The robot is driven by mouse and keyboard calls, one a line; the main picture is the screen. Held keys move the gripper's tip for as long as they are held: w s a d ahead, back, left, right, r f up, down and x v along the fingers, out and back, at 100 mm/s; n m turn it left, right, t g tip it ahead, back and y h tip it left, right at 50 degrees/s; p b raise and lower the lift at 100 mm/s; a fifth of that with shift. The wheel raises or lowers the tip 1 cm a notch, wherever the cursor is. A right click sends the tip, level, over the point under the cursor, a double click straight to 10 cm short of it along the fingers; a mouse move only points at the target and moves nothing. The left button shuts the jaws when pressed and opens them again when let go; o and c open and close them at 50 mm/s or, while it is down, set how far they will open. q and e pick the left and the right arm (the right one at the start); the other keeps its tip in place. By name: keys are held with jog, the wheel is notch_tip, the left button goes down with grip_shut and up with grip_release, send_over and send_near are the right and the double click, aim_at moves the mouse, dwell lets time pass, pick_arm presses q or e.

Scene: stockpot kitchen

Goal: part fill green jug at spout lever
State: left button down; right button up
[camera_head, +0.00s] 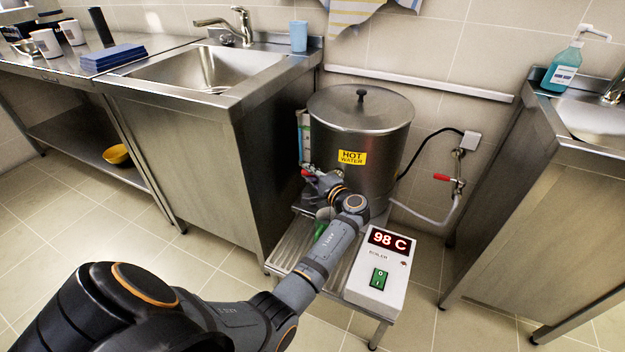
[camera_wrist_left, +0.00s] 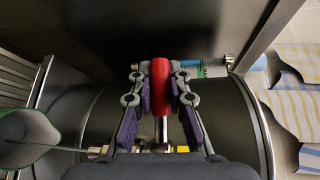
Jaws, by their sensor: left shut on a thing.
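The steel hot-water boiler (camera_head: 362,120) stands on a low stand with a slatted drip tray (camera_head: 292,250). My left gripper (camera_head: 318,180) is at its spout. In the left wrist view the gripper (camera_wrist_left: 160,92) is shut on the red spout lever (camera_wrist_left: 160,72), one finger on each side. The lever's red end (camera_head: 307,173) also shows in the head view. The green jug (camera_head: 320,231) is on the drip tray, mostly hidden by my arm. Its open mouth and green rim (camera_wrist_left: 56,133) show in the wrist view. A thin line runs from the brass spout into it, seemingly water.
A control box (camera_head: 381,268) reading 98 C stands at the front right of the stand. A sight tube (camera_head: 303,135) is on the boiler's left. A red-handled valve (camera_head: 447,178) and hose are at right. Steel counters flank the stand closely.

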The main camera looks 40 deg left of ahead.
pick_arm(q)
jog(key=shift+s+d+f+n+g+y+b, duration=0.1)
jog(key=shift+s+n+g+y+b, duration=0.15)
jog(key=shift+n+g, duration=0.2)
jog(key=shift+s+d+f+n+g+y+b, duration=0.1)
jog(key=shift+n+g+b, duration=0.25)
jog(key=shift+g, duration=0.2)
jog(key=shift+s+d+r+n+g+b, duration=0.1)
jog(key=shift+s+n+g+b, duration=0.15)
jog(key=shift+g, duration=0.3)
jog(key=shift+s+d+r+n+g+b, duration=0.15)
jog(key=shift+n+g, duration=0.2)
jog(key=shift+g, duration=0.2)
pick_arm(e)
jog(key=shift+w+a+f+t+y, duration=0.15)
jog(key=shift+a+f+t, duration=0.25)
jog(key=shift+f, duration=0.25)
jog(key=shift+w+a+f+t+y, duration=0.15)
jog(key=shift+a+f+t, duration=0.15)
jog(key=shift+f+t, duration=0.25)
pick_arm(q)
jog(key=c, duration=1.3)
grip_release()
